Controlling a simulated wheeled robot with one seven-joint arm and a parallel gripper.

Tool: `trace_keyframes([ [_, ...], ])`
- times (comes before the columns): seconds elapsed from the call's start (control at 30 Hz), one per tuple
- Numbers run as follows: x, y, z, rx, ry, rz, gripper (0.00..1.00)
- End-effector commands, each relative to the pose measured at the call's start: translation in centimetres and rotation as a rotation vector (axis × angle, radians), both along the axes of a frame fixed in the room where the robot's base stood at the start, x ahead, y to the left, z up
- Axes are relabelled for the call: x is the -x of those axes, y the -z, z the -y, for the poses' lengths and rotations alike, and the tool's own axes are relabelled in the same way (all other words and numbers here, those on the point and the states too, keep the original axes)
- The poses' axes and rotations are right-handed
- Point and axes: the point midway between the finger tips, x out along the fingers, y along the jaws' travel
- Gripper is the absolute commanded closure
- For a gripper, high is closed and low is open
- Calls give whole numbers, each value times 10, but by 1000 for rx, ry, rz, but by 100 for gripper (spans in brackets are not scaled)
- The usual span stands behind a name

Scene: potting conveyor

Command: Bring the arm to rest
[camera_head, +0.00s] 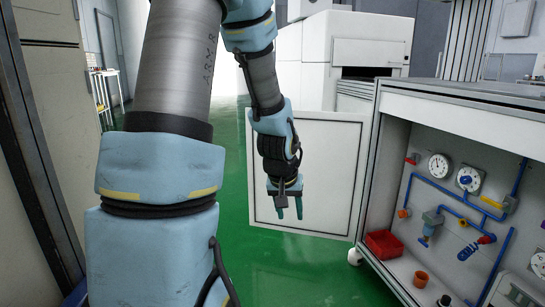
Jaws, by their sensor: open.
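My arm rises large in the left half of the head view and bends over at the top. Its end hangs down near the middle. My gripper (288,207) points downward with its two teal fingertips apart and nothing between them. It hangs in front of a white panel (318,165) with a dark outline. I cannot tell how far it is from the panel.
A white bench (455,97) stands at the right, with gauges (438,166), blue pipes, a red bin (384,244) and an orange cup (421,279) inside. A white machine (350,50) stands behind. Green floor (265,265) is clear below the gripper. A dark-edged wall is close at left.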

Motion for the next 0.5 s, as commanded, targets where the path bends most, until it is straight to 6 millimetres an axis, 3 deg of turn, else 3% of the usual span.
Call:
trace_keyframes([
  [0.03,13,-8,-23,-34,-19,-19,51],
  [0.1,33,-16,-49,-71,-38,-56,51],
  [0.2,60,-25,-78,-102,-63,-107,51],
  [0.4,113,-44,-114,-115,-97,-203,51],
  [0.5,110,-68,-112,-117,-92,-201,51],
])
